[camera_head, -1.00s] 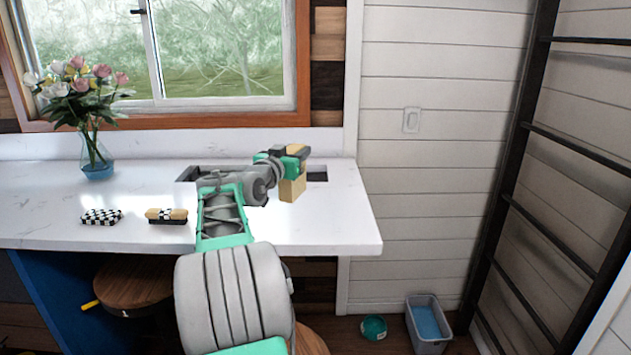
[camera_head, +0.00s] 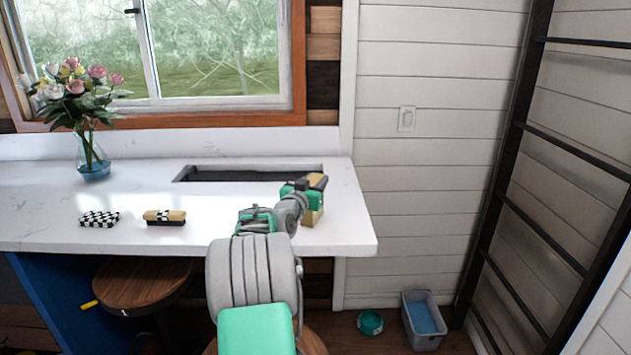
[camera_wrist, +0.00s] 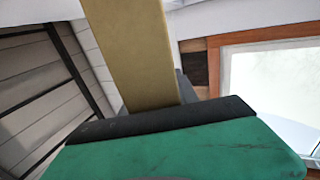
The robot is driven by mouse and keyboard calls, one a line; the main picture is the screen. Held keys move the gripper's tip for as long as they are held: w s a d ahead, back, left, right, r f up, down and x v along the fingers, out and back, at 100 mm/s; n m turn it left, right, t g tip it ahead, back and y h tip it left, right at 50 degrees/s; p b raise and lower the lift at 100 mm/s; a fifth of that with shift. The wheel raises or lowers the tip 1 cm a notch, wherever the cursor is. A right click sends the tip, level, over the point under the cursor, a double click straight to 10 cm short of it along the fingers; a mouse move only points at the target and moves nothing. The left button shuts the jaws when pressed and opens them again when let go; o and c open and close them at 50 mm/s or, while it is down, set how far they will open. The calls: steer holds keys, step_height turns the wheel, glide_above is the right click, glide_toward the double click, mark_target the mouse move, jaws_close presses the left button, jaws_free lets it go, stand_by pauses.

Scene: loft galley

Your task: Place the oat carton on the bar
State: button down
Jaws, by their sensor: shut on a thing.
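The oat carton (camera_head: 313,215) is a tan box at the right part of the white bar (camera_head: 345,205). My gripper (camera_head: 312,186) is shut on its upper part. The carton looks upright, and its lower end shows below the jaws. I cannot tell whether its base touches the bar top. In the wrist view the carton (camera_wrist: 132,50) is a tan slab rising from behind the dark finger edge and green gripper body. Its far end is cut off by the picture's top edge.
A dark rectangular recess (camera_head: 250,174) lies in the bar behind the gripper. A checkered block (camera_head: 99,219), a tan-and-black brush-like item (camera_head: 165,217) and a flower vase (camera_head: 92,160) stand to the left. A stool (camera_head: 140,282), green bowl (camera_head: 370,322) and grey bin (camera_head: 424,320) are below.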

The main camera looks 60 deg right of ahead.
steer(key=shift+f, duration=0.2)
steer(key=c, duration=0.9)
jaws_free()
steer(key=shift+c, duration=0.2)
steer(key=shift+r, duration=0.2)
steer(key=a+b, duration=0.3)
steer(key=a, duration=0.9)
steer(key=w+a+f+n+t+y, duration=0.2)
steer(key=w+a+f+n+y, duration=0.15)
steer(key=a, duration=0.55)
steer(key=w+a+f+n+t+y, duration=0.1)
steer(key=w+a+f+n+y, duration=0.25)
steer(key=a, duration=0.55)
steer(key=w+a+f+n+t+y, duration=0.1)
steer(key=w+a+f+t+y, duration=0.25)
steer(key=a, duration=0.65)
steer(key=s+a+f+n+g+y, duration=0.1)
steer(key=s+a+f+n+y, duration=0.1)
steer(key=a, duration=0.7)
steer(key=s+a+f+n+g+y, duration=0.2)
steer(key=s+a+f+n+y, duration=0.1)
steer(key=a, duration=0.6)
steer(key=s+a+f+n+g+y, duration=0.2)
steer(key=s+a+n, duration=0.2)
steer(key=a, duration=0.5)
steer(key=shift+s+a+f, duration=0.25)
steer(key=shift+s+f, duration=0.05)
steer(key=shift+s, duration=0.2)
